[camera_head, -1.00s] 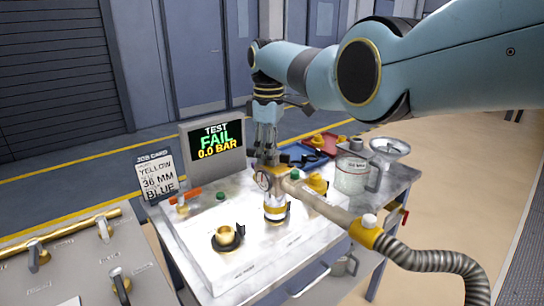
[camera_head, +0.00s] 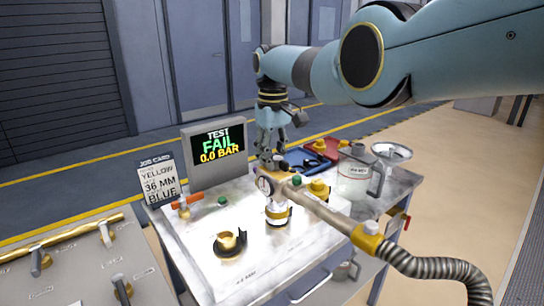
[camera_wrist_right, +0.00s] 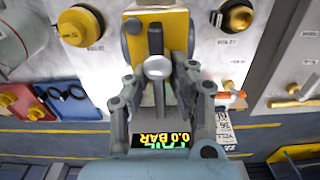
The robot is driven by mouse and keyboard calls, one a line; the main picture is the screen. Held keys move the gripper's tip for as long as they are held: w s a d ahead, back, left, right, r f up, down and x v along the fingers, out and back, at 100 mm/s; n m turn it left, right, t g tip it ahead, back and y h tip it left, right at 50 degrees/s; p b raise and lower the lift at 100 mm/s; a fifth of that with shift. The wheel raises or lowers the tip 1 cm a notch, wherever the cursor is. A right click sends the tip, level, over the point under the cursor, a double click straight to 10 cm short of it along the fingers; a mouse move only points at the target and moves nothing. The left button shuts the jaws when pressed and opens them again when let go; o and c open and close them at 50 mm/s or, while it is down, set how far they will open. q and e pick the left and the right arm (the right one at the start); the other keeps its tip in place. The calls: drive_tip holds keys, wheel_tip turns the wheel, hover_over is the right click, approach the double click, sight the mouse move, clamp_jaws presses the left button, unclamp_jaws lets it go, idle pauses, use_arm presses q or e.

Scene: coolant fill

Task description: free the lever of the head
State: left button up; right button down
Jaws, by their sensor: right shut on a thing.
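The fill head (camera_head: 280,179) has a round gauge (camera_head: 264,187) and stands upright over a yellow-banded clear cylinder (camera_head: 277,215) on the bench. My right gripper (camera_head: 270,152) comes down on the top of the head. The dark lever (camera_wrist_right: 156,38) with a round grey knob (camera_wrist_right: 157,67) lies between the fingers. Finger contact is partly hidden. My left gripper is not in view.
A ribbed hose (camera_head: 440,265) runs from the head's pipe to the lower right. A test screen (camera_head: 215,148) reads FAIL 0.0 BAR. A jug (camera_head: 357,178), a funnel (camera_head: 391,152), blue and red trays and a black-and-brass fitting (camera_head: 229,243) stand around the head.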

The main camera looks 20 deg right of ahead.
drive_tip(key=shift+d, duration=0.2)
drive_tip(key=c, duration=1.1)
unclamp_jaws()
drive_tip(key=shift+r, duration=0.25)
wheel_tip(320, 180, up, 12)
drive_tip(key=shift+f, duration=0.2)
